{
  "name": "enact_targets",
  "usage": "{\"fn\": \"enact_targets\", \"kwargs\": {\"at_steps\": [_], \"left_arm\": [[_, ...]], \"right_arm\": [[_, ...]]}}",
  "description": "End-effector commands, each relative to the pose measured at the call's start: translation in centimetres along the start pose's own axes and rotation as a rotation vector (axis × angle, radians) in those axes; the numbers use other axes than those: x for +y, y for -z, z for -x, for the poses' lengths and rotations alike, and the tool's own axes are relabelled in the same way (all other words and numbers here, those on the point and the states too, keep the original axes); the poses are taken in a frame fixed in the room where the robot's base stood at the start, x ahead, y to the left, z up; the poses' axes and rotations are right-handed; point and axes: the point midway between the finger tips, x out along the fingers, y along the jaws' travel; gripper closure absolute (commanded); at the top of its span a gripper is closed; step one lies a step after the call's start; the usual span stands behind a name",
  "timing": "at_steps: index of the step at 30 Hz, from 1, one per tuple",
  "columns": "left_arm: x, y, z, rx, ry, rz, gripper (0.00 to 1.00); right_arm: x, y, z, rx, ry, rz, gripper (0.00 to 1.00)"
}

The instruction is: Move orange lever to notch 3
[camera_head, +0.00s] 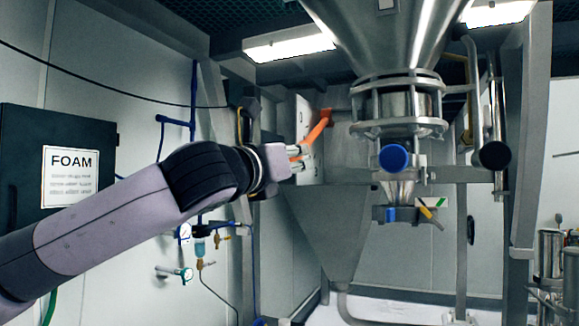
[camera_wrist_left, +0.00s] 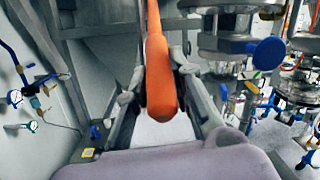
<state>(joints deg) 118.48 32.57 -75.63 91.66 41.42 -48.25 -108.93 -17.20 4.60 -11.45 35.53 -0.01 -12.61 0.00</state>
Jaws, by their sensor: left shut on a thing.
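The orange lever (camera_head: 317,129) sticks out beside the grey box-like machine housing in the middle of the head view. Its lower end is at my left gripper (camera_head: 303,158), which is shut on it. In the left wrist view the orange lever (camera_wrist_left: 157,70) runs from the top edge down to a rounded end, between the two fingers of my left gripper (camera_wrist_left: 160,85). The notches are not clearly visible in either view. My right gripper is not in view.
A steel hopper (camera_head: 400,35) with a blue-capped valve (camera_head: 393,157) stands right of the lever. A black FOAM cabinet (camera_head: 20,160) is on the left wall. Valves and hoses (camera_head: 183,272) hang below my left arm. A steel post (camera_head: 533,120) stands at right.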

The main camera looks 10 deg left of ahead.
Motion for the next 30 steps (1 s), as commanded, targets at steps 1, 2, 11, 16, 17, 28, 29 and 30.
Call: {"fn": "enact_targets", "kwargs": {"at_steps": [1, 2, 11, 16, 17, 28, 29, 30], "left_arm": [[0.3, 1.5, -0.2, -0.024, 0.004, -0.001, 1.0], [0.4, 1.7, -0.3, -0.037, 0.006, -0.002, 1.0], [0.6, 2.4, -0.9, -0.101, 0.018, -0.007, 1.0], [0.6, 2.4, -1.0, -0.099, 0.018, -0.008, 1.0], [0.6, 2.4, -1.0, -0.099, 0.018, -0.007, 1.0], [0.5, 2.4, -1.0, -0.099, 0.018, -0.008, 0.59], [0.5, 2.4, -1.0, -0.099, 0.018, -0.008, 0.59], [0.5, 2.4, -1.0, -0.099, 0.019, -0.008, 0.59]], "right_arm": [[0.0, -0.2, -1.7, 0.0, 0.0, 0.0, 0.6], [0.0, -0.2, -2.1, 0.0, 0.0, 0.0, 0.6], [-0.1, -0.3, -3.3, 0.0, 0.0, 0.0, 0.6], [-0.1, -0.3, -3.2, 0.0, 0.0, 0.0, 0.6], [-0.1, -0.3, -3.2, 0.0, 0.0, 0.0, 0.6], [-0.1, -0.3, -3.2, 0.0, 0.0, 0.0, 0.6], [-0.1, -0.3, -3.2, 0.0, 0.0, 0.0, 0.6], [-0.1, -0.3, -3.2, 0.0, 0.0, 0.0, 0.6]]}}
